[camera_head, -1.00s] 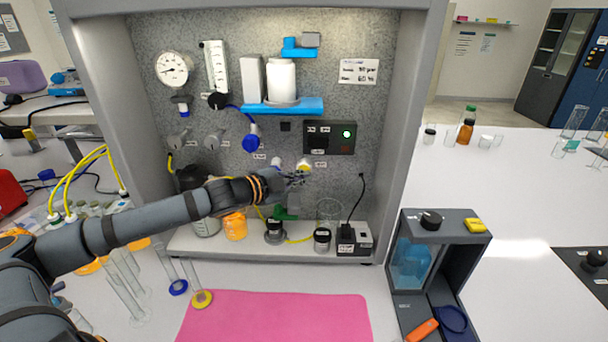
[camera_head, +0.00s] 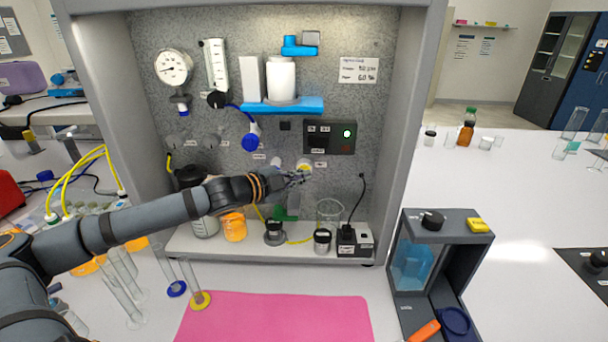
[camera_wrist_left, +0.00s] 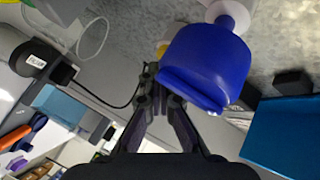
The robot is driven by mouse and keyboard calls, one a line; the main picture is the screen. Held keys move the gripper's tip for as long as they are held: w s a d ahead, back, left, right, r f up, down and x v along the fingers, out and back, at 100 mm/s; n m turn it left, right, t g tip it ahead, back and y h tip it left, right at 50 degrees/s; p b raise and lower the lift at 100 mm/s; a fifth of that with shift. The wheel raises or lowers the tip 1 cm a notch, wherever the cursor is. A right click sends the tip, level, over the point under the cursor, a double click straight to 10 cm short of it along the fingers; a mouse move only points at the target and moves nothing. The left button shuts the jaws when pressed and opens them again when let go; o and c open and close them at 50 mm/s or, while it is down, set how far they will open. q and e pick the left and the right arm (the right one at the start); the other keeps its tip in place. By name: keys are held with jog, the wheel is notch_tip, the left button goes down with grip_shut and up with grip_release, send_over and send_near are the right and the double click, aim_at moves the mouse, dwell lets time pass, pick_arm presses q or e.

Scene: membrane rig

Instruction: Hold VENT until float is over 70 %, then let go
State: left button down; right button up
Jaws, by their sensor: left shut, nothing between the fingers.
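A round yellow-and-white button (camera_head: 304,165) sits on the rig's grey back panel below the dark display box; I take it to be VENT, but its label is too small to read. Its yellow edge shows in the wrist view (camera_wrist_left: 162,48). My left gripper (camera_head: 299,179) is shut and empty, its fingertips at the button's lower edge. In the wrist view its fingertips (camera_wrist_left: 160,84) point toward the panel; I cannot tell whether they touch the button. A clear upright flow tube (camera_head: 216,65) with a scale hangs at upper left; its float is too small to read. My right gripper is not in view.
A blue knob (camera_head: 250,143) is left of the button and looms close to my fingers in the wrist view (camera_wrist_left: 205,65). A dark display box (camera_head: 330,137) has a green light. A round gauge (camera_head: 173,68) is at upper left. Bottles and beakers line the shelf below.

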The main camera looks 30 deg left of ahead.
pick_arm(q)
jog(key=shift+b, duration=0.45)
dwell(0.3)
dwell(1.5)
jog(key=s+p, duration=0.1)
jog(key=p, duration=0.6)
jog(key=shift+s+d, duration=0.35)
dwell(0.4)
